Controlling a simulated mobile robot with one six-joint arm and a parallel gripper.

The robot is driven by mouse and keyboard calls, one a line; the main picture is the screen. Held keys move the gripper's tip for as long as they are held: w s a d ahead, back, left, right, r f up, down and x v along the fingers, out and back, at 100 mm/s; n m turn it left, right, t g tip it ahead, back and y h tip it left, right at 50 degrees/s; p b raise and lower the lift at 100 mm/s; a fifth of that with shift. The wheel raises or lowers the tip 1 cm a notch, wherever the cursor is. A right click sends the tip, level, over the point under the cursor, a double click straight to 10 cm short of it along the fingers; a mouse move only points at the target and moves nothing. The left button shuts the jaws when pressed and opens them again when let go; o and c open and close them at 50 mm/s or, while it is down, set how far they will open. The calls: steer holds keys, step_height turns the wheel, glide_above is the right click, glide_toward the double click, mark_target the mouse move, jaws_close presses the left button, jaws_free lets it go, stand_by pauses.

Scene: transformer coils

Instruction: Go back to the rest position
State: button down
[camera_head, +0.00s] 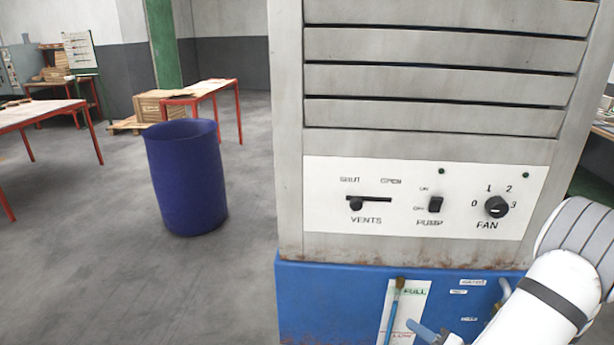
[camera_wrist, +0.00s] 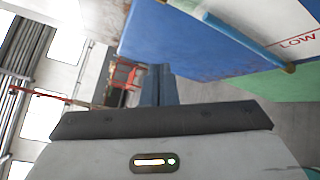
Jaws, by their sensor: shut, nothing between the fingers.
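My gripper (camera_wrist: 158,72) shows in the wrist view with its blue-grey fingers together and nothing between them. The fingers are beside the blue lower part of the cabinet (camera_wrist: 185,35), apart from the level gauge marked LOW (camera_wrist: 298,42). In the head view my white arm comes in at the lower right, in front of the cabinet (camera_head: 290,130). The white panel carries a vents slider (camera_head: 356,204) at the SHUT end, a pump switch (camera_head: 435,201) and a fan knob (camera_head: 497,207). The exact settings of switch and knob are hard to read.
A blue barrel (camera_head: 185,185) stands on the floor left of the cabinet, with open floor around it. Red-legged tables (camera_head: 215,88) and a wooden crate (camera_head: 150,106) stand farther back. The level gauge (camera_head: 405,305) and pipe fittings are on the cabinet's blue base (camera_head: 330,290).

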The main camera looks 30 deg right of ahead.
steer(key=w+a+r+n+g+y+p, duration=0.1)
steer(key=w+a+r+n+g+y, duration=0.15)
steer(key=a+r+n+g, duration=0.6)
steer(key=w+a+r+n+g+y+p, duration=0.2)
steer(key=a+n+g+y, duration=0.25)
steer(key=a+n, duration=0.9)
steer(key=s+a+r+n+h+p, duration=0.1)
steer(key=a+r+n+h, duration=0.3)
steer(key=n, duration=0.7)
steer(key=s+a+r+n+h+p, duration=0.1)
steer(key=a+r+n+h, duration=0.3)
steer(key=n, duration=0.8)
step_height(320, 180, up, 4)
steer(key=shift+a+f+n+g+h+p, duration=0.1)
steer(key=shift+a+n+g+h+p, duration=0.15)
steer(key=shift+h+p, duration=0.7)
steer(key=shift+s+h, duration=0.1)
steer(key=shift+h, duration=0.15)
stand_by(2.1)
